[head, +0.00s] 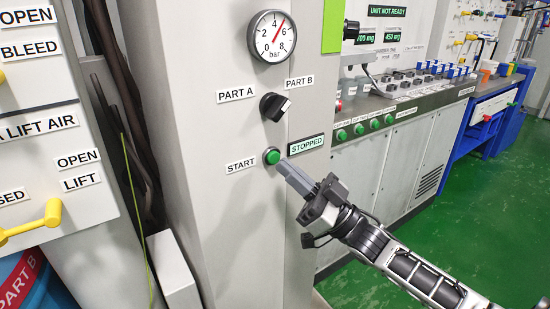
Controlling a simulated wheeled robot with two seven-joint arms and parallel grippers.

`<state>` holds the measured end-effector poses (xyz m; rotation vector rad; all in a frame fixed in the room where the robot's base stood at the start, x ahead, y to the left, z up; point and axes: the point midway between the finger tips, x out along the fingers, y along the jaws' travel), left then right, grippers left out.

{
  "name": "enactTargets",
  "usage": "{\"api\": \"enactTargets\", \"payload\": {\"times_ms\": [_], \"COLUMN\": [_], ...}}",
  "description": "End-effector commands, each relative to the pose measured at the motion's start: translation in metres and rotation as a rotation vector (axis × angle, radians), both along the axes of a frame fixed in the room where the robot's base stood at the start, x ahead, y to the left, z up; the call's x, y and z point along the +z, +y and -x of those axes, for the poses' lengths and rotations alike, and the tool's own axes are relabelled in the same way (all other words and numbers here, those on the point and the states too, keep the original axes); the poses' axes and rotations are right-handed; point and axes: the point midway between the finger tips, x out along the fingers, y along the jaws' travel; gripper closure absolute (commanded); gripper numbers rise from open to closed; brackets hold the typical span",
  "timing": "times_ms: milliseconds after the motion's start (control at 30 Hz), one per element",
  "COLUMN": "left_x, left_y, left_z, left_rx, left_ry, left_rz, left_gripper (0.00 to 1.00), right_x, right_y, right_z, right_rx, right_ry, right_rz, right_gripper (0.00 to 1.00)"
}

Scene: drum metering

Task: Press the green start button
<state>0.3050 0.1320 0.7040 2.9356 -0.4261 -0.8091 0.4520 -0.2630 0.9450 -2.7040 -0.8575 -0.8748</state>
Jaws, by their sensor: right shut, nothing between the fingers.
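The green start button (272,157) sits on the front of a grey column, beside the label START (240,165). A small display (306,144) to its upper right reads STOPPED. My right gripper (284,167) comes in from the lower right, shut and empty. Its fingertips are at the lower right edge of the button in the picture; I cannot tell whether they touch it. Most of the button's face shows. My left gripper is not in view.
Above the button are a black selector knob (274,106) between PART A and PART B and a pressure gauge (271,37). Yellow valve handles (38,222) are at the left. A bench (400,113) with several green buttons stands behind at right. The green floor (420,243) is open.

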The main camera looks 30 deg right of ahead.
Motion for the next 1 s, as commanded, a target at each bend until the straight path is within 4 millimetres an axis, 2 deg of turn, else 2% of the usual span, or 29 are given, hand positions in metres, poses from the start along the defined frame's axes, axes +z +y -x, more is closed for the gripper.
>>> {"api": "enactTargets", "payload": {"times_ms": [1000], "left_x": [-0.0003], "left_y": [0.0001], "left_z": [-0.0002], "left_rx": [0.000], "left_ry": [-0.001], "left_rz": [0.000], "left_gripper": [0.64], "right_x": [0.0000], "right_y": [0.0007], "right_z": [-0.0088], "right_rx": [0.000], "right_ry": [0.000], "right_rz": [0.000], "right_gripper": [1.00]}}
